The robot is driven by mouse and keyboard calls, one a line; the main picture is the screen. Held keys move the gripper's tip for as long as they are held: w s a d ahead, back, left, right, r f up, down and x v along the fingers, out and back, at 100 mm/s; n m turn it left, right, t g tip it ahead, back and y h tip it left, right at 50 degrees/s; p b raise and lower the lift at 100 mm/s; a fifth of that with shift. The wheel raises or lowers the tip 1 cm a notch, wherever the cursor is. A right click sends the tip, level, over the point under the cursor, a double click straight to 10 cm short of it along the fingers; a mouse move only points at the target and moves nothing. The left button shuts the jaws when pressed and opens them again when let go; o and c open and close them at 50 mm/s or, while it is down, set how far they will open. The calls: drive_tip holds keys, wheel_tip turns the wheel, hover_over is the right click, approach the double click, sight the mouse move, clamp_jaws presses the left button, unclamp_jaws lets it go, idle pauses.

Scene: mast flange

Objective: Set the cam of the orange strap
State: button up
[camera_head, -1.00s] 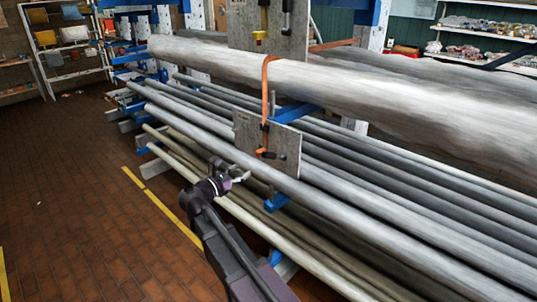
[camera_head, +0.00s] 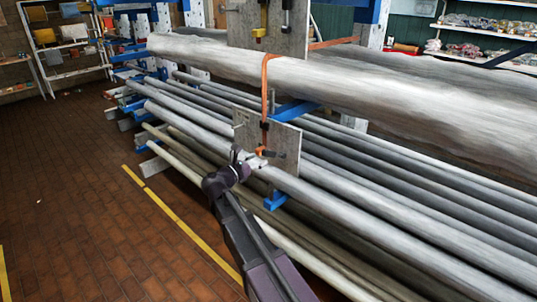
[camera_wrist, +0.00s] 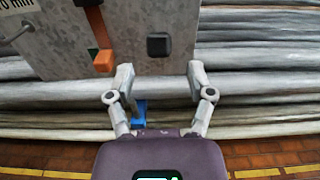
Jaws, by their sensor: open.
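The orange strap (camera_head: 264,90) hangs over the large grey log-like pipe and runs down to a lower grey plate (camera_head: 285,138). A small dark fitting (camera_head: 265,126) sits on the strap there, and a dark bar (camera_head: 275,154) shows lower on the plate. In the head view my gripper (camera_head: 250,158) partly covers the plate's lower left.
Long grey pipes (camera_head: 400,215) lie on blue rack arms (camera_head: 275,201) behind and below the plate. An upper plate (camera_head: 265,25) with a yellow and a black fitting hangs above the big pipe. Open brick floor (camera_head: 90,220) lies to the left.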

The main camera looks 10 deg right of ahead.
sight(269, 153)
drive_tip(key=shift+x, duration=2.9)
clamp_jaws()
